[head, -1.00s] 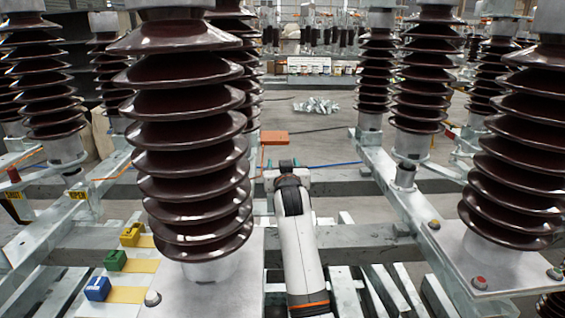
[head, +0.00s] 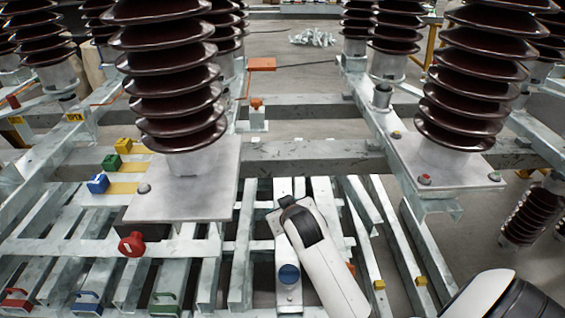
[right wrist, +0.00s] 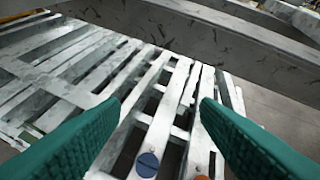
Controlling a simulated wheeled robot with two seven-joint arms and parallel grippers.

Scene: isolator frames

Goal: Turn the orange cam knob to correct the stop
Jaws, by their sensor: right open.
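A small orange knob-like piece (head: 256,103) sits on a pale block on the far cross beam in the head view. Another orange piece (head: 350,268) shows partly behind my right arm, low in the head view. An orange edge (right wrist: 201,178) also shows at the bottom of the right wrist view, right of a blue slotted disc (right wrist: 148,164). I cannot tell which is the cam knob. My right gripper (right wrist: 160,125) is open, its two green fingers apart with nothing between them, above pale slats. In the head view its fingers are hidden by my wrist. My left gripper is not in view.
Brown ribbed insulators (head: 175,85) stand on steel plates left and right (head: 460,110). A red knob (head: 132,244) and coloured blocks (head: 98,184) are at left. A flat orange box (head: 262,64) is farther back. The blue disc (head: 289,274) lies beside my arm.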

